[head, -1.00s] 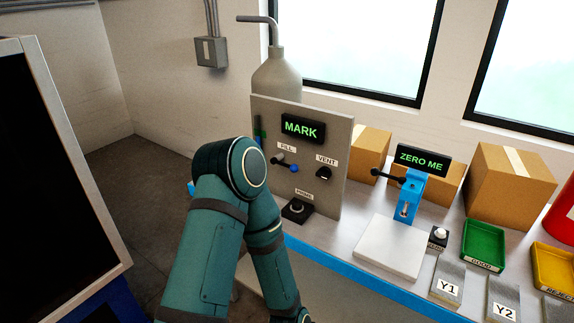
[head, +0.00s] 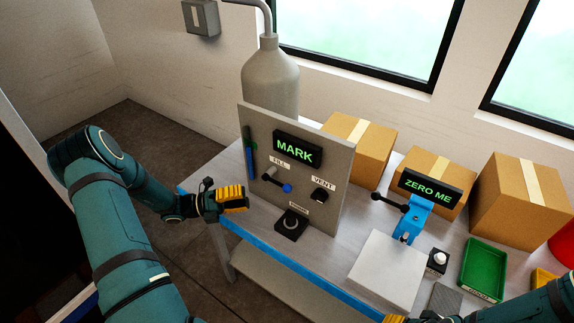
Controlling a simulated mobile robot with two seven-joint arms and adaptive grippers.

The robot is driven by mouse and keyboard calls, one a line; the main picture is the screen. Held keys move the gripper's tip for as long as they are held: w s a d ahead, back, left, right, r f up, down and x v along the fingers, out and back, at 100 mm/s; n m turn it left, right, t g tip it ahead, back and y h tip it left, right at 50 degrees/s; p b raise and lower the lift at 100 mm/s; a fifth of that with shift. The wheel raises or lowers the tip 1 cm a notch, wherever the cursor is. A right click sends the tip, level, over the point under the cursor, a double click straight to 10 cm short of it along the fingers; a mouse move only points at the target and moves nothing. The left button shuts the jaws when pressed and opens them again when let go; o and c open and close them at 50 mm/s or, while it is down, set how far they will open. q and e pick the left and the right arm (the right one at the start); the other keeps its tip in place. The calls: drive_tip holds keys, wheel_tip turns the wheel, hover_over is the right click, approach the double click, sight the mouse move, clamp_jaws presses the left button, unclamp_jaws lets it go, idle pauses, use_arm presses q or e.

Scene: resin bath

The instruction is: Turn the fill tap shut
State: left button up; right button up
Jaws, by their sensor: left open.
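The fill tap (head: 279,182) is on the grey upright panel (head: 322,158), under the FILL label. My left gripper (head: 236,198), with yellow finger pads, is open and empty. In the picture it is left of the tap, near the panel's left edge, and apart from the knob. Part of my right gripper (head: 392,319) shows at the bottom edge; its fingers are mostly cut off.
The panel has a MARK display (head: 297,149), a vent knob (head: 319,195), a black PRIME unit (head: 291,224) at its foot, and a sight tube (head: 249,155) with blue in it. Right of it stand a blue stand (head: 412,217), white plate (head: 388,270), green tray (head: 485,268) and cardboard boxes (head: 360,142).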

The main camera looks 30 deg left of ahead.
sight(277, 183)
use_arm(q)
drive_tip(key=w+d+r+n+t, duration=0.1)
drive_tip(key=w+d+r, duration=0.2)
drive_tip(key=w+d, duration=0.5)
drive_tip(key=shift+w+d+p, duration=0.4)
drive_tip(key=shift+d, duration=0.05)
drive_tip(key=shift+c, duration=0.4)
clamp_jaws()
drive_tip(key=shift+w, duration=0.1)
drive_tip(key=shift+f, duration=0.1)
